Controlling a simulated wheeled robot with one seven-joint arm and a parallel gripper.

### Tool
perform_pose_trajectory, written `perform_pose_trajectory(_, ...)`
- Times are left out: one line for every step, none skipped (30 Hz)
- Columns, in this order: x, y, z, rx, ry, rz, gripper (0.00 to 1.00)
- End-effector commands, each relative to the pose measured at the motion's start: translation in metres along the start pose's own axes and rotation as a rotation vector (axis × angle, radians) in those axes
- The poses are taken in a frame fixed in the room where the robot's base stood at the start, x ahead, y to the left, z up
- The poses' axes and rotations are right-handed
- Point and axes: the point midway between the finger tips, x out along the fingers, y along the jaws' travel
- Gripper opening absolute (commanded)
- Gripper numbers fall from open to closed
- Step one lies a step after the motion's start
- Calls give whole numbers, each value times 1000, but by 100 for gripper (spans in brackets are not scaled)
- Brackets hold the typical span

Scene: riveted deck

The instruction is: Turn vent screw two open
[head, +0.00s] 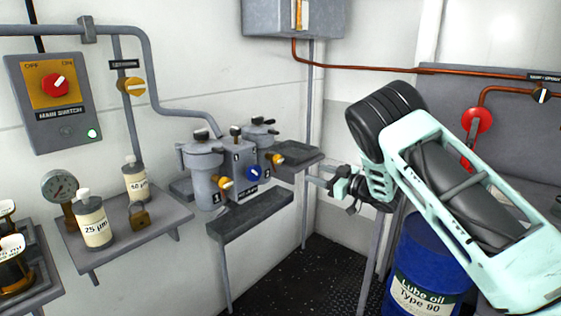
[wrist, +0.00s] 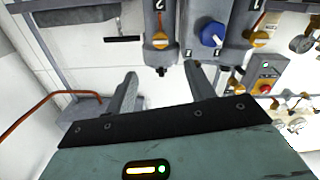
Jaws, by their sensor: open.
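The grey twin filter has housing two (head: 260,140) on its right in the head view, beside housing one (head: 203,165). Housing two carries a yellow-orange knob (head: 278,159) on its front. The wrist view is upside down and shows this knob (wrist: 160,41) with a "2" beside it. A small dark knob (wrist: 161,71), which may be the vent screw, lies near it. I cannot tell for sure. My gripper (head: 314,175) is open and empty, to the right of housing two. In the wrist view its fingertips (wrist: 162,72) frame the dark knob, apparently without touching it.
A blue knob (head: 254,173) sits between the housings. A grey drip tray (head: 250,217) is below. A shelf with bottles (head: 94,222) and a main switch panel (head: 58,95) are at left. A blue oil drum (head: 425,265) stands below my arm.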

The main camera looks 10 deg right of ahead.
Motion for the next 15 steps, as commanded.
perform_pose_trajectory(7,-1,-1,-1,1,-3,54)
perform_pose_trajectory(12,-1,-1,-2,0,-2,54)
perform_pose_trajectory(19,-2,-1,-2,1,-3,54)
perform_pose_trajectory(25,-2,-1,-1,1,-3,54)
perform_pose_trajectory(30,-1,-1,-2,0,-2,54)
perform_pose_trajectory(39,-1,-1,-2,1,-2,54)
perform_pose_trajectory(45,-1,-1,-3,0,-2,54)
perform_pose_trajectory(52,-2,-1,-2,1,-3,54)
perform_pose_trajectory(60,-1,-1,-2,0,-2,54)
perform_pose_trajectory(66,-1,-1,-3,1,-2,54)
perform_pose_trajectory(73,-1,-1,-2,0,-1,54)
perform_pose_trajectory(81,-2,-1,-1,1,-2,54)
perform_pose_trajectory(87,-1,0,-2,0,-1,54)
perform_pose_trajectory(94,-1,-1,-2,1,-1,54)
perform_pose_trajectory(102,-1,-1,-1,1,-1,54)
